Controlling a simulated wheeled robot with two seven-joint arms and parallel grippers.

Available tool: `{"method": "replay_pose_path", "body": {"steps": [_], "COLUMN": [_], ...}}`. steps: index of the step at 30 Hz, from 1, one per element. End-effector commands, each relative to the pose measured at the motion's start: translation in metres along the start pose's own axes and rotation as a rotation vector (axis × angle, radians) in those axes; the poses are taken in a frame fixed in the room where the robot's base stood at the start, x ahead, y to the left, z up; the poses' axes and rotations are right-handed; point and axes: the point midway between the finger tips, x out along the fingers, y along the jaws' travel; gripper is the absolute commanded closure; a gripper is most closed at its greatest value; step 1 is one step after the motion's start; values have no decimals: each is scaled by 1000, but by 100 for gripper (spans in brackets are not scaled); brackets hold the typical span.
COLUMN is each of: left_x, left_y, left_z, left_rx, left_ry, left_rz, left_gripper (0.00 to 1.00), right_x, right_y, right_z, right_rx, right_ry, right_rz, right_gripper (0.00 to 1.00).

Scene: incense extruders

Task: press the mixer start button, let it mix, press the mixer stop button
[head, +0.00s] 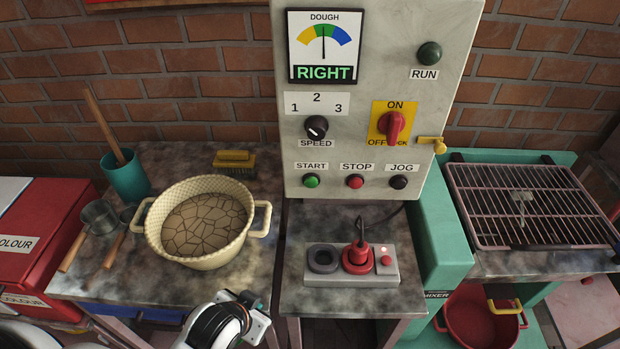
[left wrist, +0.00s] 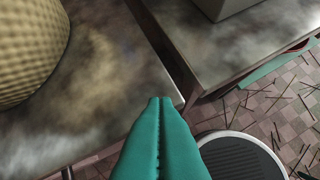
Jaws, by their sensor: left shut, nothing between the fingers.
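The grey control panel (head: 375,135) stands at the back middle, with a green START button (head: 311,181), a red STOP button (head: 355,182) and a black JOG button (head: 398,182) along its bottom. Its RUN lamp (head: 430,53) is dark green and looks unlit. The dough gauge (head: 324,45) has its needle in the green, above the word RIGHT. My left arm's wrist shows at the bottom of the head view, below and left of the panel. My left gripper (left wrist: 160,102) has its teal fingers shut, empty, above the table edge. My right gripper is out of view.
A cream bowl (head: 164,245) of cracked brown material stands on the left table. The red ON/OFF switch (head: 392,126) and SPEED knob (head: 316,127) sit above the buttons. A socket block (head: 310,279) with a red plug lies below the panel. A wire rack (head: 530,205) is right.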

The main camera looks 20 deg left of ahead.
Motion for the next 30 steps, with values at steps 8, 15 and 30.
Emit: {"method": "replay_pose_path", "body": {"steps": [8,15,30], "left_x": [13,3,-40], "left_y": [14,14,-23], "left_z": [59,136,189], "left_rx": [91,273,576], "left_ry": [-287,-715,-1244], "left_rz": [68,109,23], "left_gripper": [100,100,100], "right_x": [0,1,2], "right_y": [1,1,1], "right_z": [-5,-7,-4], "right_rx": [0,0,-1], "right_ry": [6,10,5], "right_rz": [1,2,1], "right_gripper": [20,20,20]}}
